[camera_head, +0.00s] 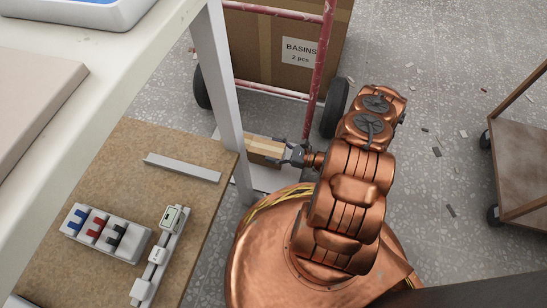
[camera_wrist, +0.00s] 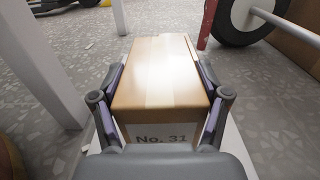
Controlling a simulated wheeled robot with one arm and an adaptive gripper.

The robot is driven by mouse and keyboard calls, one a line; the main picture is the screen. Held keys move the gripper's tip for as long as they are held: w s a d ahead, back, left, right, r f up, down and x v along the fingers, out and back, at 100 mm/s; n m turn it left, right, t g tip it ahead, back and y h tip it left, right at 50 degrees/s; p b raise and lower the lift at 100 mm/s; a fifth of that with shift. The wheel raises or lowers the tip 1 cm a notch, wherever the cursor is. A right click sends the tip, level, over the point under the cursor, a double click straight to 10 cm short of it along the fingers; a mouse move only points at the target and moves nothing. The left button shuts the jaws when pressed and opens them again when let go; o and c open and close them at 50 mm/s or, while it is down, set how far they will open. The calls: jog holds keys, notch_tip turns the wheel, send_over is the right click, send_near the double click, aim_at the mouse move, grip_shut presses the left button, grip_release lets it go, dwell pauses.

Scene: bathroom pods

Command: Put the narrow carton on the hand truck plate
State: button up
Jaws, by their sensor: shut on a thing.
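The narrow carton (camera_head: 264,148) is a small brown box with a pale tape strip. In the wrist view the carton (camera_wrist: 158,75) lies between both fingers, and its near face has a label reading "No. 31". My gripper (camera_head: 291,153) is shut on its near end. The hand truck (camera_head: 328,40) has a worn red frame and dark wheels. Its pale plate (camera_head: 277,181) shows below and beside the carton. The carton is over the plate, and I cannot tell whether it touches it. My gripper hides part of the carton's near end.
A large box labelled "BASINS 2 pcs" (camera_head: 275,45) stands behind the hand truck's frame. A pale table leg (camera_head: 222,85) rises close left of the carton. A workbench shelf (camera_head: 120,190) holds small parts at left. A brown cart (camera_head: 525,170) stands right; speckled floor lies between.

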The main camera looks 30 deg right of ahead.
jog(key=shift+f+b, duration=0.7)
jog(key=shift+f, duration=1.4)
jog(key=shift+f, duration=0.1)
jog(key=o, duration=1.6)
jog(key=shift+c, duration=0.2)
jog(key=shift+s+d, duration=0.1)
jog(key=shift+d, duration=0.05)
jog(key=p+v, duration=0.1)
jog(key=v, duration=1)
jog(key=shift+s+d, duration=0.1)
jog(key=shift+s, duration=0.1)
